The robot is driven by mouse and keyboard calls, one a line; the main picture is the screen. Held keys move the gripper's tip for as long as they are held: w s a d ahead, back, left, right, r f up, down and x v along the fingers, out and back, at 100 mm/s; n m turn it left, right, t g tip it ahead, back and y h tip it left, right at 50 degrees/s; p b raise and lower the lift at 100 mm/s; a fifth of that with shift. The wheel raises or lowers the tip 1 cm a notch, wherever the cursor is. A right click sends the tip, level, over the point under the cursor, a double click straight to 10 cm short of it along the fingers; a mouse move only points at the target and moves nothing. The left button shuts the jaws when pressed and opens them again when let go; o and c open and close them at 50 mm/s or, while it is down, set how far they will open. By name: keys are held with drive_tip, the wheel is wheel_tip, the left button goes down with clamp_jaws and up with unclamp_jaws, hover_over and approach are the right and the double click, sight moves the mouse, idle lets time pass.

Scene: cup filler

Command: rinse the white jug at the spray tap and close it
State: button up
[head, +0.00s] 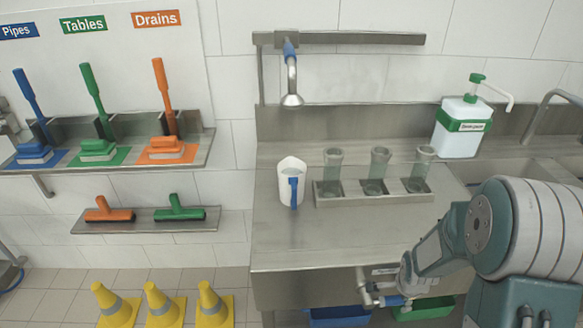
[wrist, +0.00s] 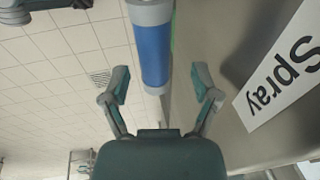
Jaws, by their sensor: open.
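The white jug (head: 285,184) stands upright on the steel counter, its blue handle facing the front. The spray tap (head: 291,78) hangs from a wall rail above and behind the jug; I see no water coming from its nozzle. My gripper (head: 370,287) is at the counter's front edge, below the top. A blue valve handle (head: 391,301) is in front of it, under a white label. In the wrist view, the open fingers of my gripper (wrist: 160,72) are on either side of the blue handle (wrist: 152,52), with gaps visible. The "Spray" label (wrist: 280,72) is beside it.
A steel rack (head: 328,203) with several clear cylinders stands right of the jug. A white pump bottle (head: 461,127) is at the back right, near the sink. Blue (head: 338,317) and green (head: 424,308) bins are under the counter. Yellow cones (head: 163,306) stand at left.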

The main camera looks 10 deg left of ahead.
drive_tip(key=v, duration=1.1)
drive_tip(key=shift+r, duration=0.4)
drive_tip(key=s+r+n+t, duration=0.3)
drive_tip(key=s+r+n, duration=1.1)
drive_tip(key=s+r, duration=0.4)
drive_tip(key=shift+s+r, duration=0.4)
drive_tip(key=shift+r, duration=0.05)
